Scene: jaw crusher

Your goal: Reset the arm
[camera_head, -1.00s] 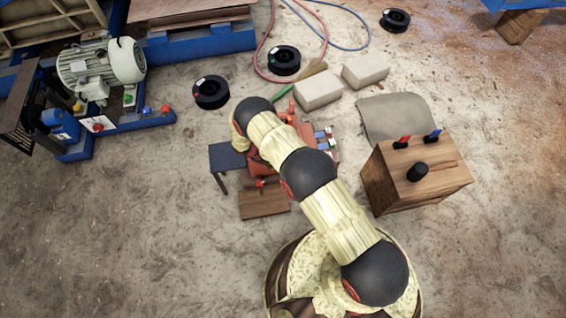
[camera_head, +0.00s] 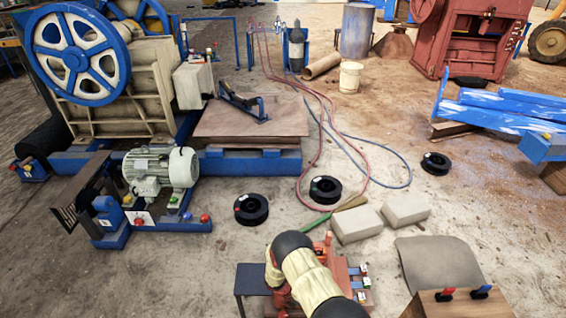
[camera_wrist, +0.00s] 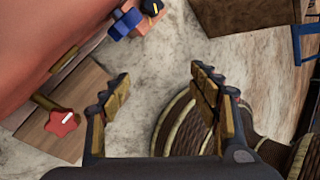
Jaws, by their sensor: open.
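My gripper (camera_wrist: 160,84) is open and empty in the wrist view, its two fingers spread wide over bare floor. My arm (camera_head: 305,275) enters the head view at the bottom centre, with cream sleeves and black joints. It reaches over a low red machine (camera_head: 345,285), and the gripper itself is hidden there. In the wrist view a large smooth red surface (camera_wrist: 50,35) fills the upper left, apart from the fingers. A wooden board (camera_wrist: 75,90) with a red star-shaped knob (camera_wrist: 62,122) lies left of the left finger.
A wooden control box (camera_head: 460,305) stands at lower right, and its side seems to show in the wrist view (camera_wrist: 240,12). Two pale blocks (camera_head: 355,224) (camera_head: 406,207) and black spools (camera_head: 251,209) lie beyond the arm. A motor (camera_head: 160,170) and blue-wheeled crusher (camera_head: 75,55) stand left.

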